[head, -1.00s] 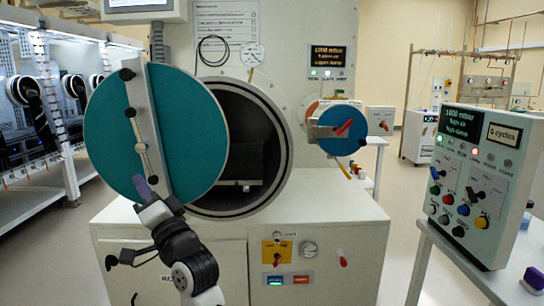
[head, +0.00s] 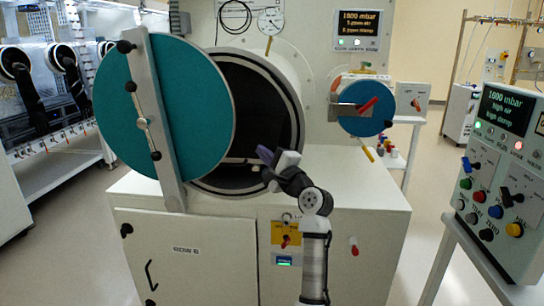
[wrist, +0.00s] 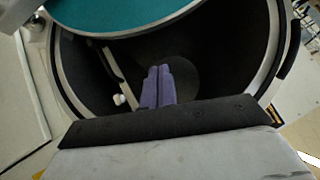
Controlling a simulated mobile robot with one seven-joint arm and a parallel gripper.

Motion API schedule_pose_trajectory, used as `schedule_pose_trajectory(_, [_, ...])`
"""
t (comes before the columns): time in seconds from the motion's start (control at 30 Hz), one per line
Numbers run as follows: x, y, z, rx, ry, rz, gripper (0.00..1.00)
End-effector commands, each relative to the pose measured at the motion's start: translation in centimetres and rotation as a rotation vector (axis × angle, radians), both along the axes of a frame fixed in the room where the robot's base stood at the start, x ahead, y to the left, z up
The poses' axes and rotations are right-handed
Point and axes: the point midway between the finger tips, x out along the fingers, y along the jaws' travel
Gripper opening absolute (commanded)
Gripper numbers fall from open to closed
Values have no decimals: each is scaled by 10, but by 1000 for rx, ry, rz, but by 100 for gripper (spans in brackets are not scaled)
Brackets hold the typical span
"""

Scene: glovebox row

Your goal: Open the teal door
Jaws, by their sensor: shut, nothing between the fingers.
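The teal door (head: 195,105) is a large round disc with a grey bar and handle rod (head: 143,122) across its face. It stands swung out to the left, partly covering the dark round chamber opening (head: 262,100). My gripper (head: 264,156) has purple fingers, shut and empty, in front of the opening's lower part, right of the door's edge. In the wrist view the shut fingers (wrist: 158,76) point into the dark chamber, and the door (wrist: 120,15) crosses the top. I cannot tell whether the fingers touch anything.
A smaller blue round door (head: 362,122) with a red handle is to the right. A white cabinet (head: 165,250) stands below the chamber. A control panel (head: 505,175) stands at the far right, with open floor (head: 425,200) between.

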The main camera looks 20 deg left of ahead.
Motion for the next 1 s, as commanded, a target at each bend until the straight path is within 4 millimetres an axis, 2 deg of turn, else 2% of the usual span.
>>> schedule_pose_trajectory(0.03, [6,10,7,0,1,2,0])
schedule_pose_trajectory(0.2, [24,38,15,-1,-1,1,0])
schedule_pose_trajectory(0.4, [16,62,24,-1,-2,-1,0])
schedule_pose_trajectory(0.6, [14,71,25,-1,-1,0,0])
schedule_pose_trajectory(1.0, [14,72,28,-5,-3,0,0])
